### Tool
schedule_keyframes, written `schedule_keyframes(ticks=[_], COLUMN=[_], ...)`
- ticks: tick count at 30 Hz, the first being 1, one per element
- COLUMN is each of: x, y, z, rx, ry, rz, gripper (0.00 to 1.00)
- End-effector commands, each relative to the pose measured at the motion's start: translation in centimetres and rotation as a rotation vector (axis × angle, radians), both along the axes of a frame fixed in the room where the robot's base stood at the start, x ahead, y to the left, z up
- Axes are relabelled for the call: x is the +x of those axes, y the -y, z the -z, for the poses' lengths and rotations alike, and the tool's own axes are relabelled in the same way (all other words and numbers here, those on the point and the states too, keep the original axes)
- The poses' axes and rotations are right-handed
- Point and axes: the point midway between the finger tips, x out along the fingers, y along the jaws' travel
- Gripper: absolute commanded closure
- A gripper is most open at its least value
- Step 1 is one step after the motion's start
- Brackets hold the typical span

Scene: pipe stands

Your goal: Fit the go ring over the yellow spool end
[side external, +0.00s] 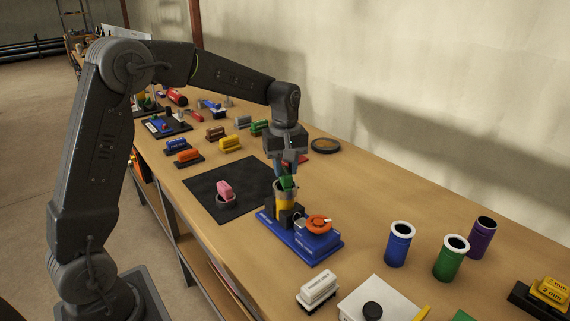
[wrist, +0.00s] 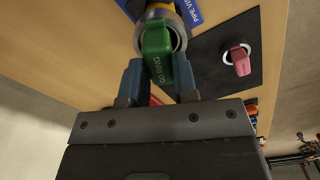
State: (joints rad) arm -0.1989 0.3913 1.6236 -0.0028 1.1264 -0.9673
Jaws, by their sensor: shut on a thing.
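The go ring has a green handle (wrist: 157,42) marked "GO RING" and a grey metal ring (wrist: 180,33). My gripper (side external: 288,172) is shut on the green handle, its blue fingers on either side in the wrist view (wrist: 157,78). The yellow spool (side external: 285,203) stands upright in the blue pipe vise (side external: 312,241). The grey ring is at the spool's top end and lines up closely with it in both views. I cannot tell whether it is around the end or just resting on it.
A pink-handled ring (side external: 225,192) sits on the black mat (side external: 205,205) left of the vise. Blue, green and purple pipes (side external: 398,244) stand to the right. A white block (side external: 319,288) lies in front. Several coloured blocks and a dark ring (side external: 325,146) lie behind.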

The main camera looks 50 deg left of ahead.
Motion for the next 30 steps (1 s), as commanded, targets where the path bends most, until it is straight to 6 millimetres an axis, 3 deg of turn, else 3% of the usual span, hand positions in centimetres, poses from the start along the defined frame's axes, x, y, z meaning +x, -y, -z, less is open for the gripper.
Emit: schedule_keyframes(ticks=[6,7,15,23,30], x=[0.0,0.0,0.0,0.0,0.0], y=[0.0,0.0,0.0,0.0,0.0], z=[0.5,0.4,0.4,0.3,-1.7], rx=[0.000,0.000,0.000,0.000,0.001], ry=[0.000,0.000,0.000,0.000,0.001], rz=[0.000,0.000,0.000,0.000,0.000], gripper=[1.00,0.70,0.44,0.43,0.43])
